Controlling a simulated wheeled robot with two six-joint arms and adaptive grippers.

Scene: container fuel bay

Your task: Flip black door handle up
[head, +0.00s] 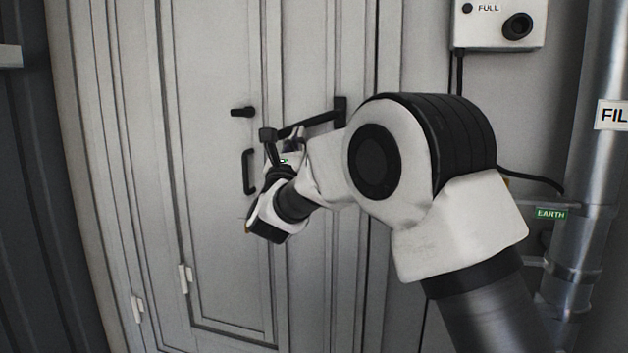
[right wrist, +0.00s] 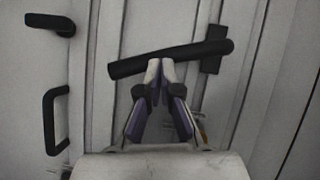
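The long black door handle (head: 312,122) is a lever on the pale door. Its mount is at its right end and its free end points left and slightly down. It also shows in the right wrist view (right wrist: 185,56). My right gripper (right wrist: 160,64) has its fingertips together at the handle's lower edge, near the middle of the bar. Nothing shows between the fingers. Whether the tips touch the bar I cannot tell. In the head view the right gripper (head: 292,146) is partly hidden by my wrist and arm. My left gripper is not in view.
A small black lever (head: 243,112) and a black pull handle (head: 249,171) are on the door panel left of the gripper. A white box (head: 499,24) marked FULL, a green EARTH label (head: 551,213) and a metal pipe (head: 592,150) are at the right.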

